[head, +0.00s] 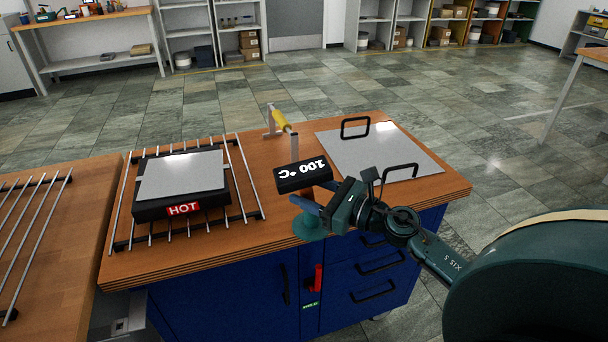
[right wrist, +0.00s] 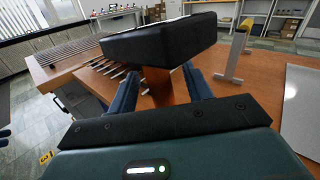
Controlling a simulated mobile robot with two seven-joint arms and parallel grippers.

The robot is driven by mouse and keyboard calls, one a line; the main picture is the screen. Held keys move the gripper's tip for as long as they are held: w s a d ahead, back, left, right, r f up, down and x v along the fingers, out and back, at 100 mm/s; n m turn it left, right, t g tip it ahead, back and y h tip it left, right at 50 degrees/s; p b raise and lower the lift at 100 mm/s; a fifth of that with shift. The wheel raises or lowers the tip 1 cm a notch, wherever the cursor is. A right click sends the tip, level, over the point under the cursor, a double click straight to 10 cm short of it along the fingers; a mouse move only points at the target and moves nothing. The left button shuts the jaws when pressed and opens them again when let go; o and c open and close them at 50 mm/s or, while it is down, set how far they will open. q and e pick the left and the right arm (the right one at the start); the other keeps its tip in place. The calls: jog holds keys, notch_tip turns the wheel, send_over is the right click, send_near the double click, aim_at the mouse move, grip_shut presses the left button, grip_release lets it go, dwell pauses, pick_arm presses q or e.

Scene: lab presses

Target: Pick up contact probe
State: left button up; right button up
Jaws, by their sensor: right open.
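The contact probe, which I take to be the yellow-handled tool (head: 281,118), rests on a grey stand (head: 294,147) at the back middle of the bench. Its yellow handle also shows in the right wrist view (right wrist: 246,25), at the upper right. My right gripper (head: 303,205) is near the bench's front edge, close to the black readout marked 100 °C (head: 303,175), and apart from the probe. In the right wrist view, its blue fingers (right wrist: 162,86) are spread, with the black readout box (right wrist: 160,43) just beyond them. My left gripper is out of view.
A black hot plate marked HOT (head: 182,210) with a grey plate (head: 180,175) sits on a rod rack (head: 256,200) at the left. A flat grey plate with two black handles (head: 375,152) lies at the right. Bare wood shows around the probe stand.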

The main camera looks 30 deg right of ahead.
jog(key=shift+x, duration=1.6)
jog(key=shift+s, duration=0.1)
grip_shut()
